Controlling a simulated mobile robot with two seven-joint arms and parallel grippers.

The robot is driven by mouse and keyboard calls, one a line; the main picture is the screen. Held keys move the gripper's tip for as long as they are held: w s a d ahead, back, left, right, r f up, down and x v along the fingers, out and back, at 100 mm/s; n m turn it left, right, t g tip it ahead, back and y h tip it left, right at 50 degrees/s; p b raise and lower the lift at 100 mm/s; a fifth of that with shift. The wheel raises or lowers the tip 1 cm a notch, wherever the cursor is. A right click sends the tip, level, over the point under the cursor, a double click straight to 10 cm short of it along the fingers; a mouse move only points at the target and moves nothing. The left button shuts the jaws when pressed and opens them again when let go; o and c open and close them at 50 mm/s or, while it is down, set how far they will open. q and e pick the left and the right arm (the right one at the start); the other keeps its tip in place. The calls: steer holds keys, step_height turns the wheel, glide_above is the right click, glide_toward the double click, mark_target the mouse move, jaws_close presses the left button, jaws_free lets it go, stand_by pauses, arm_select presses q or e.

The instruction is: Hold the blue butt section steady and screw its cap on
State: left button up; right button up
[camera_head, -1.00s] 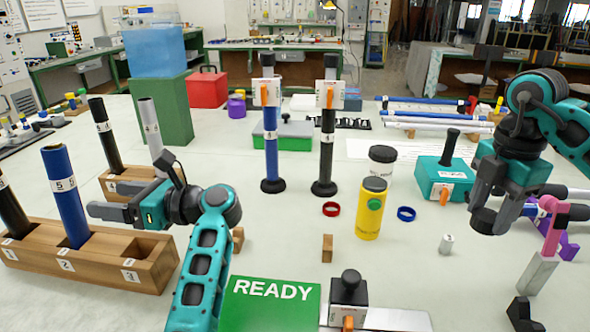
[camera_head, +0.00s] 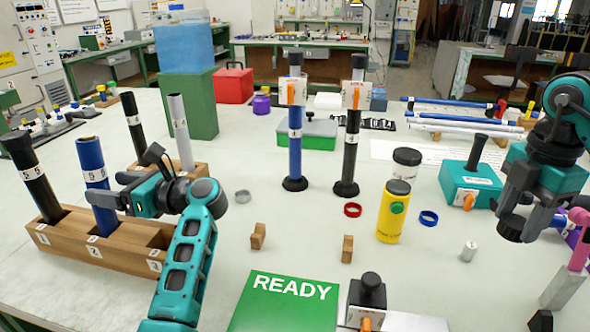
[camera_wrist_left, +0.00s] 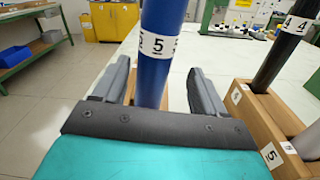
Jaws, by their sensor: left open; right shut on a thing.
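The blue butt section (camera_head: 94,165), a tube with a white "5" band, stands slightly tilted in slot 2 of the front wooden rack (camera_head: 115,255). Its top end is bare. My left gripper (camera_head: 112,200) is open at the tube, below the band. In the left wrist view the blue tube (camera_wrist_left: 160,70) stands between the two spread fingers. My right gripper (camera_head: 517,217) is at the right, shut on a short dark round cap (camera_head: 511,228), above the table and far from the tube.
A black rod (camera_head: 30,170) stands left of the tube in the same rack; another rack stands behind. Two clamp stands hold a blue rod (camera_head: 295,155) and a black rod (camera_head: 352,155). A yellow bottle (camera_head: 394,212) and teal box (camera_head: 470,182) stand near my right arm.

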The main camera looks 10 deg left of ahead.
mark_target(107, 188)
arm_select(q)
steer(key=a, duration=0.4)
steer(key=shift+s+a+r+p, duration=0.15)
steer(key=shift+s+p, duration=0.1)
steer(key=shift+p, duration=0.1)
steer(key=shift+a, duration=0.5)
steer(key=shift+c, duration=0.2)
steer(key=c, duration=1.1)
